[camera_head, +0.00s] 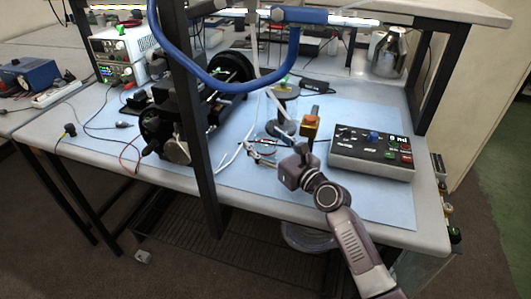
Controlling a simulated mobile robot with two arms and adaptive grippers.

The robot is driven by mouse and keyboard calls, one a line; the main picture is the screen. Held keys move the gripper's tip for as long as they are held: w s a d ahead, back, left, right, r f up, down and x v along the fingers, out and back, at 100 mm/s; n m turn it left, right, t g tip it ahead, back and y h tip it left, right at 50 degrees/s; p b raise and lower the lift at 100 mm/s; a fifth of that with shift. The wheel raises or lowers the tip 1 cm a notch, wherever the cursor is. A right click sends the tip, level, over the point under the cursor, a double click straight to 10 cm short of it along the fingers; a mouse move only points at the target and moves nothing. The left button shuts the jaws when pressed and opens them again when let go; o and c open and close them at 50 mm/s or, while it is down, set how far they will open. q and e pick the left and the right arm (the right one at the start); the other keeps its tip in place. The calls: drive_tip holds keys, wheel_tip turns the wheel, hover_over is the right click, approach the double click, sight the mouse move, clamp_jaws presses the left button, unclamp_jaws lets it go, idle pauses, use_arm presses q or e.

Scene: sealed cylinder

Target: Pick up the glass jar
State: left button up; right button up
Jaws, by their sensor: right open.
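My right arm comes in from the lower right, and its gripper (304,152) is over the front of the blue-matted bench, left of a control box. Its jaws are open and small in the picture; I see nothing held in them. A small orange-topped piece (311,124) shows just beyond the gripper; I cannot tell whether they touch. A grey spool-like cylinder (285,107) stands on the mat behind it. I cannot pick out a clear glass jar with certainty. A shiny silver rounded vessel (390,52) stands at the back right. My left gripper is not in view.
The control box (371,151) lies right of the gripper. A black machine (180,125) with cables stands left, behind a dark upright post (196,150). A blue curved tube (222,86) crosses above the bench. The mat's front right (385,203) is free.

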drive_tip(key=c, duration=1.4)
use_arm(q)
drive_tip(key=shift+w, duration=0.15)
use_arm(e)
drive_tip(key=shift+r, duration=0.1)
